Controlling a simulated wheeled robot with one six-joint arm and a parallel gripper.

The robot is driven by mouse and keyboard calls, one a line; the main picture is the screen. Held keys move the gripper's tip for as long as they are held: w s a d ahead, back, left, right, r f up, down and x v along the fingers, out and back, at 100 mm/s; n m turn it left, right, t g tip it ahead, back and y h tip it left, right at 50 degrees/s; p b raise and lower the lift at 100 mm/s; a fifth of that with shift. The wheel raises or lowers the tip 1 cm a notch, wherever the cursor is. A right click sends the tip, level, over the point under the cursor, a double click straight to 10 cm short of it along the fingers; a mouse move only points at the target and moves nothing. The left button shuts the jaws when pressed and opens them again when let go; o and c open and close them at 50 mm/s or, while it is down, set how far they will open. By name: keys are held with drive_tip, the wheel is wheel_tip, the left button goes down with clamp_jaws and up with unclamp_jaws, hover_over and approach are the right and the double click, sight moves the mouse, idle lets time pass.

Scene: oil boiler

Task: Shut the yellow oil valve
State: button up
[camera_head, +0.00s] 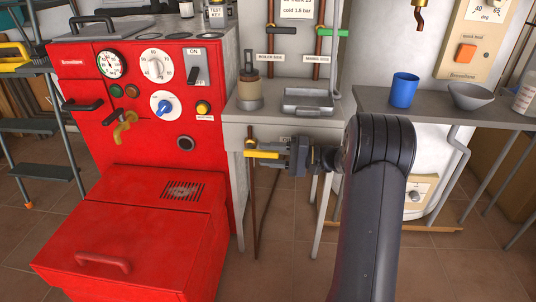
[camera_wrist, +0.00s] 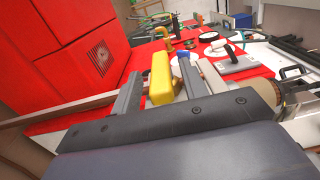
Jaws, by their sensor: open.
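In the wrist view the yellow lever (camera_wrist: 161,80) shows between the two open fingers of my gripper (camera_wrist: 159,88). A narrow gap seems to show on each side of it. Whether a finger touches it I cannot tell. The valve body is mostly hidden.
The red boiler (camera_head: 150,190) stands at left with a brass tap (camera_head: 123,127) on its front. The small grey table (camera_head: 290,115) holds a grey tray (camera_head: 308,100) and a jar (camera_head: 249,90). A blue cup (camera_head: 403,90) and grey bowl (camera_head: 471,96) stand on the right bench.

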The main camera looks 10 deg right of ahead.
drive_tip(key=p+v, duration=0.2)
drive_tip(key=v, duration=0.8)
drive_tip(key=shift+p, duration=0.4)
drive_tip(key=shift+d, duration=0.1)
drive_tip(key=b+x, duration=0.3)
drive_tip(key=x, duration=0.7)
drive_tip(key=shift+a+f, duration=0.1)
drive_tip(key=shift+a, duration=0.3)
drive_tip(key=shift+r, duration=0.25)
drive_tip(key=shift+w, duration=0.1)
drive_tip(key=shift+f, duration=0.1)
